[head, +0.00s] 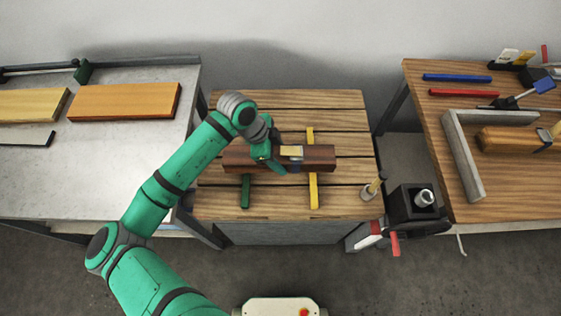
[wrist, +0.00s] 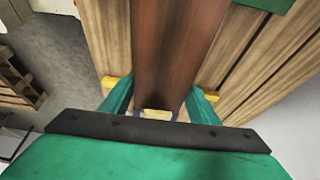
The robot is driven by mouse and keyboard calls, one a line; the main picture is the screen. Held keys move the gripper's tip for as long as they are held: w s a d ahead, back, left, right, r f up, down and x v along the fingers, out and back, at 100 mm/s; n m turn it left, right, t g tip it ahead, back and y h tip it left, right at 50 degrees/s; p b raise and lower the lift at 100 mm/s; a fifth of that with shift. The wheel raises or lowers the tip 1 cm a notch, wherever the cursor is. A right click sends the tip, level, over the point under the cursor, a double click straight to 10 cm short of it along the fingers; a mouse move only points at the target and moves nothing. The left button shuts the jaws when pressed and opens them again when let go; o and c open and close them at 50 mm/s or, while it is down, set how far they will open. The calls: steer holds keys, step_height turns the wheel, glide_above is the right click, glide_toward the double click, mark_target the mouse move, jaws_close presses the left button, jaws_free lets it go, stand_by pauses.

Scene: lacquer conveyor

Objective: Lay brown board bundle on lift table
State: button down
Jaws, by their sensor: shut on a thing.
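The brown board bundle (head: 320,158) lies crosswise over the slatted wooden top of the lift table (head: 345,105) in the head view. A green strip (head: 246,192) and a yellow strip (head: 313,190) lie under it, crossing it. My gripper (head: 280,158) is at the bundle's middle. In the wrist view the bundle (wrist: 172,50) runs between the two green fingers of my gripper (wrist: 158,100), which are shut on its sides. A pale label shows on the bundle near the fingers. Whether the bundle rests fully on the strips cannot be told.
A metal table (head: 120,155) with orange and yellow boards stands at left. A wooden bench (head: 430,120) at right holds a grey L-shaped stop (head: 462,160), an orange-brown bundle (head: 505,140) and blue and red bars. A vice (head: 415,200) and a glue brush (head: 372,187) are near the lift table's right front.

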steer(key=shift+a+f, duration=0.1)
steer(key=shift+f, duration=0.25)
steer(key=shift+s+f, duration=0.15)
steer(key=shift+f, duration=1.4)
steer(key=shift+f, duration=0.1)
steer(key=c, duration=0.7)
jaws_free()
steer(key=v, duration=1.2)
